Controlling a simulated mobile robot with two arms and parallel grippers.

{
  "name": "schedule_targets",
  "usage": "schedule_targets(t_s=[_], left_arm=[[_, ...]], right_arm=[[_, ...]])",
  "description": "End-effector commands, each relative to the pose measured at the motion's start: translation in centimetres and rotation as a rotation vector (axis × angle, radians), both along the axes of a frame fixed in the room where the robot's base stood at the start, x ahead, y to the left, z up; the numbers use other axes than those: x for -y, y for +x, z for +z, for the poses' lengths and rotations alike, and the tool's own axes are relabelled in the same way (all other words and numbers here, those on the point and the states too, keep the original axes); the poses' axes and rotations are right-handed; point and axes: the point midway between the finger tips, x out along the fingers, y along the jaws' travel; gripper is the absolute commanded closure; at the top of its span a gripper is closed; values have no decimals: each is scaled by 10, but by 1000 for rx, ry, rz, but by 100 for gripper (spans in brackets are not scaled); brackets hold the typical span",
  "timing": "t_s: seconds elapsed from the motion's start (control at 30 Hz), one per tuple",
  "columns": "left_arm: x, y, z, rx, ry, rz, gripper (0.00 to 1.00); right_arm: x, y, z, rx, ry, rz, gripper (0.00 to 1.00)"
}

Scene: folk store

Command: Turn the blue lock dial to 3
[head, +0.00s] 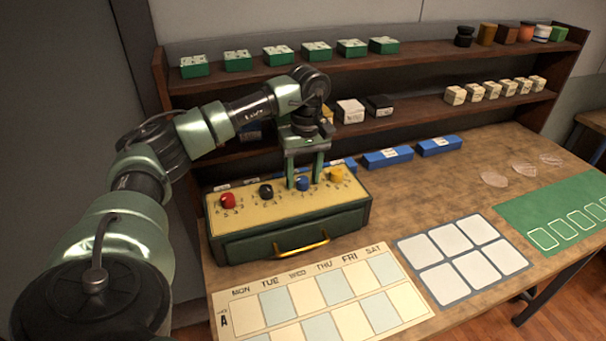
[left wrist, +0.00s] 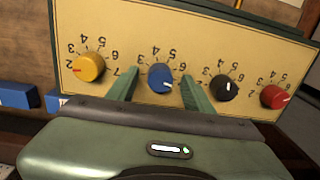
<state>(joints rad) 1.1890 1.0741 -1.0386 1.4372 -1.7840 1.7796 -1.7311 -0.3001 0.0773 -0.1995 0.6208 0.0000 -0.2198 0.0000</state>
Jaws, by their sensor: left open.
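The blue lock dial (head: 303,184) is on the yellow top panel of a dark green lock box (head: 290,232). It also shows in the left wrist view (left wrist: 161,77), where its white mark points to the lower right, away from the 3 at its upper left. My left gripper (head: 304,178) points down over the dial, open, with one finger on each side. In the left wrist view the fingers (left wrist: 160,84) stand apart from the dial's sides, with a gap visible on both. My right gripper is not in view.
A red dial (head: 228,200) and a black dial (head: 266,191) are left of the blue one; a yellow dial (head: 337,174) is close on its right. A calendar mat (head: 320,300) lies in front. Blue boxes (head: 388,157) stand behind.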

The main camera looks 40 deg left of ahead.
Motion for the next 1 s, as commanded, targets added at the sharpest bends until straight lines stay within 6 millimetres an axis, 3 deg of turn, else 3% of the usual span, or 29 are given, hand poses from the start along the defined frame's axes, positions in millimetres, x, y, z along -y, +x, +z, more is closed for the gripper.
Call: schedule_targets(t_s=[0.1,0.3,0.67,1.0], left_arm=[[0,0,0,0,0,0,49],[0,0,0,0,0,0,100],[0,0,1,-1,0,47,100],[-1,0,2,-1,-1,280,100]], right_arm=[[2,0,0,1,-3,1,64],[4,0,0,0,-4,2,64],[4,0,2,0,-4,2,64],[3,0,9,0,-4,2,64]])
